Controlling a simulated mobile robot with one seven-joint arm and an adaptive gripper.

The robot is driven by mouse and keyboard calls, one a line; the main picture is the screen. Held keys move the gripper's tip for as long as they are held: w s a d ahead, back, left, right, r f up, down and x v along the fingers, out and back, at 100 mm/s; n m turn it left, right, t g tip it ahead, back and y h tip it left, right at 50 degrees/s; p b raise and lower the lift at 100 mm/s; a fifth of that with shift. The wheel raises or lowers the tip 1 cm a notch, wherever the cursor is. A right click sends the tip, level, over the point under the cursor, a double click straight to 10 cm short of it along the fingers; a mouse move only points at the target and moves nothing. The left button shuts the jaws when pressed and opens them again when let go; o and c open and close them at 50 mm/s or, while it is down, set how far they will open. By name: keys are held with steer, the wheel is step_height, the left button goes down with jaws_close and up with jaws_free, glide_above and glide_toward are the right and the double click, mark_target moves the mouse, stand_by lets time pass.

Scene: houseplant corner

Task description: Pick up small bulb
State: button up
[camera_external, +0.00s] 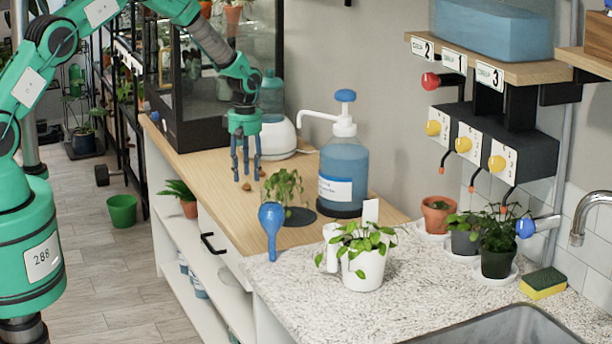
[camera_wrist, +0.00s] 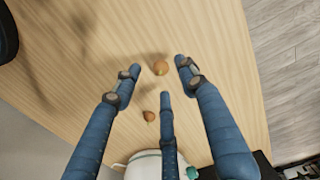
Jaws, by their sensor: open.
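Two brown bulbs lie on the wooden worktop. The smaller bulb (camera_wrist: 149,116) is beside my middle finger, to its left in the wrist view; it also shows in the external view (camera_external: 262,173), just right of the fingers. The larger bulb (camera_wrist: 160,68) lies between the tips of my two outer fingers in the wrist view, and shows below the fingers in the external view (camera_external: 246,186). My gripper (camera_external: 246,176) points down with its blue fingers spread, open and empty, above the worktop. Its fingertips also show in the wrist view (camera_wrist: 159,76). Neither bulb is held.
A white rounded appliance (camera_external: 278,138) stands behind the gripper. A dark-framed glass case (camera_external: 190,90) is at the left. The worktop's front-left strip is clear.

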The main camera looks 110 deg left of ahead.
mark_target(247, 186)
steer(key=shift+f, duration=1.7)
steer(key=shift+c, duration=0.5)
steer(key=c, duration=0.7)
